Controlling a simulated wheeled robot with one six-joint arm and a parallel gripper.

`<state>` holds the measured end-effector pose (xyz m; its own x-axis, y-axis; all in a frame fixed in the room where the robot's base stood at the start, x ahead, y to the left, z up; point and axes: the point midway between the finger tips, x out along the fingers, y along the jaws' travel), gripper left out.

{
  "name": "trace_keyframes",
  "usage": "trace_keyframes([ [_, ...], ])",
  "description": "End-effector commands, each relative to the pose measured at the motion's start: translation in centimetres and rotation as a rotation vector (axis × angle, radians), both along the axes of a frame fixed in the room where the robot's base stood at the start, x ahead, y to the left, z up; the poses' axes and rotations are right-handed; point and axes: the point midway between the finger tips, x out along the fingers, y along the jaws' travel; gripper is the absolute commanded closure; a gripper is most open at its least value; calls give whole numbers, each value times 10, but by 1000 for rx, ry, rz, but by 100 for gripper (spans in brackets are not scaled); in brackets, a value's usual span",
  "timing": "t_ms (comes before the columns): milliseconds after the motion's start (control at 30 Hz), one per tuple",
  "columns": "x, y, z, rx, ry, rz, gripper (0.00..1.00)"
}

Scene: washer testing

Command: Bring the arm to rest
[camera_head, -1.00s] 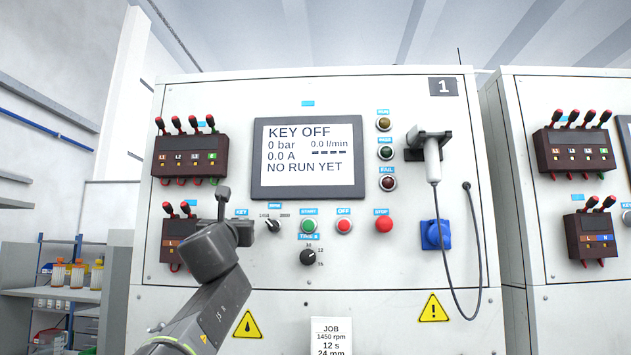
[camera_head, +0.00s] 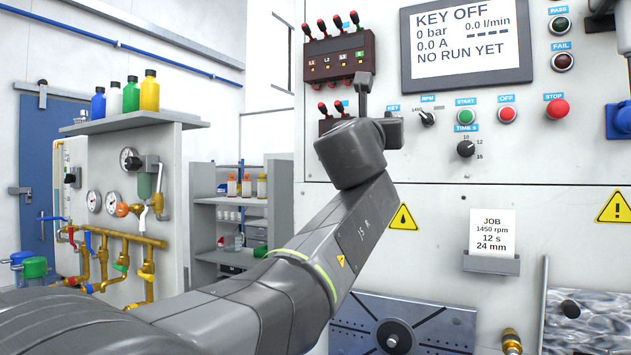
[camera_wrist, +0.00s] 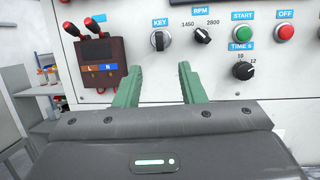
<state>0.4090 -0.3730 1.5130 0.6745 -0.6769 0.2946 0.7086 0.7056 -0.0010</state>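My gripper (camera_wrist: 160,78) is open, with its two green fingers apart and nothing visible between them. It is in front of the test panel, just below the key switch (camera_wrist: 157,41) in the wrist view. I cannot tell how far it stands from the panel. In the head view my arm reaches up from the lower left, and my gripper (camera_head: 364,97) is raised in front of the panel. There it hides the key switch and part of the lower terminal block (camera_head: 331,122).
The panel carries a screen (camera_head: 467,45) reading KEY OFF, an RPM knob (camera_head: 427,118), and start (camera_head: 466,117), off (camera_head: 507,115) and stop (camera_head: 557,109) buttons. A job card (camera_head: 491,232) sits below. Brass piping (camera_head: 120,238) and a bottle shelf (camera_head: 130,122) are at the left.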

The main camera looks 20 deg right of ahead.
Motion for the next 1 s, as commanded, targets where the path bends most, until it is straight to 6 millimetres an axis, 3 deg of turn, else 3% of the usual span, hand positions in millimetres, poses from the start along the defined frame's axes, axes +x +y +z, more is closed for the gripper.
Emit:
trace_keyframes([
  [367,7,-6,4,0,0,0,64],
  [1000,76,-76,37,0,0,0,64],
])
